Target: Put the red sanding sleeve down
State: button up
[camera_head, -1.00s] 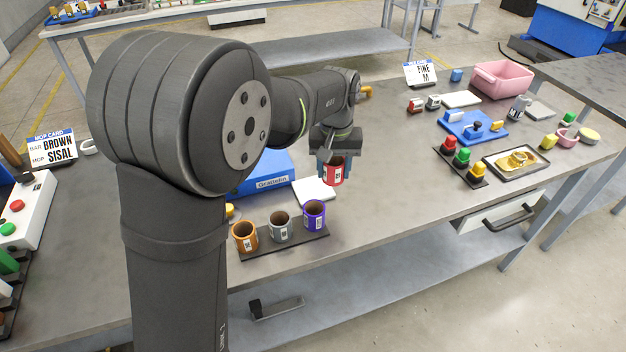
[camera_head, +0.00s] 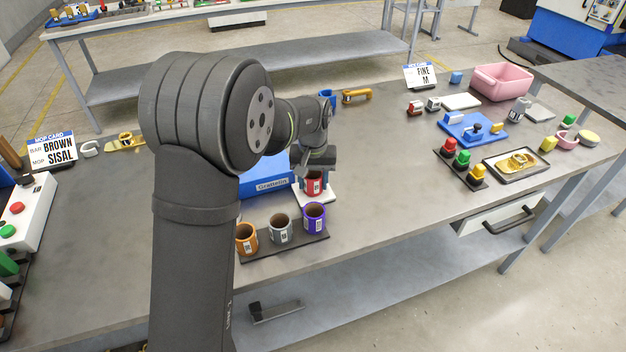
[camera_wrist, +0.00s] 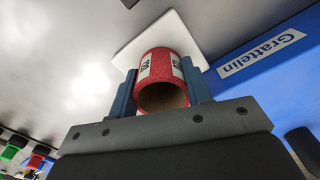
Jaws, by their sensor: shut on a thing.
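The red sanding sleeve (camera_head: 313,184) is held in my gripper (camera_head: 315,178), at the front of the blue Grattelin block. In the wrist view the red sleeve (camera_wrist: 160,76) sits between the two blue fingers of my gripper (camera_wrist: 161,92), its hollow end facing the camera. A white square pad (camera_wrist: 188,30) shows behind the sleeve; in the head view the pad (camera_head: 325,197) is partly hidden by the sleeve. I cannot tell whether the sleeve touches the pad.
An orange sleeve (camera_head: 246,239), a grey sleeve (camera_head: 280,229) and a purple sleeve (camera_head: 314,216) stand on a dark strip (camera_head: 290,244) in front. The blue Grattelin block (camera_head: 262,185) is close on the left. The bench to the right of the pad is clear.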

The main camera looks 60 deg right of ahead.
jog(key=shift+f, duration=0.1)
jog(key=o, duration=1)
notch_tip(320, 180, up, 12)
jog(key=shift+r, duration=0.15)
jog(key=shift+f, duration=4.15)
jog(key=shift+f, duration=0.1)
